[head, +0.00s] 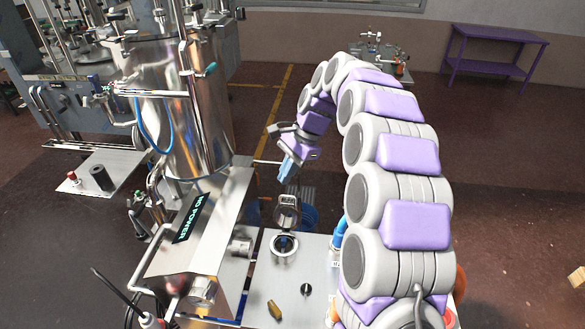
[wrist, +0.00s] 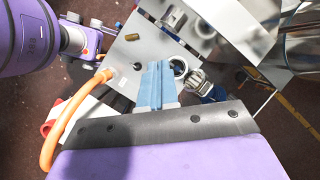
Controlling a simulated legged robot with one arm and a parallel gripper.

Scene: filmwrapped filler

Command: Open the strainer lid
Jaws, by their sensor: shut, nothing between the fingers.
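The strainer (head: 284,246) is a round metal fitting with a dark opening on the steel plate, at the lower middle of the head view. Its metal lid (head: 288,213) appears swung up and back from the opening, at the far side. In the wrist view the strainer ring (wrist: 180,66) shows just right of my fingertips, with the lid (wrist: 197,80) below and to its right. My gripper (head: 285,176) has blue fingers pointing down, shut and empty. In the head view it hangs above and behind the lid, apparently apart from it. The wrist view also shows the closed fingers (wrist: 157,66).
A steel tank (head: 180,110) and a slanted box marked "NO POWER" (head: 195,225) stand left of the strainer. A brass piece (head: 274,309) and a dark knob (head: 306,289) are on the plate (head: 262,285). An orange hose (wrist: 58,125) curves left of the fingers.

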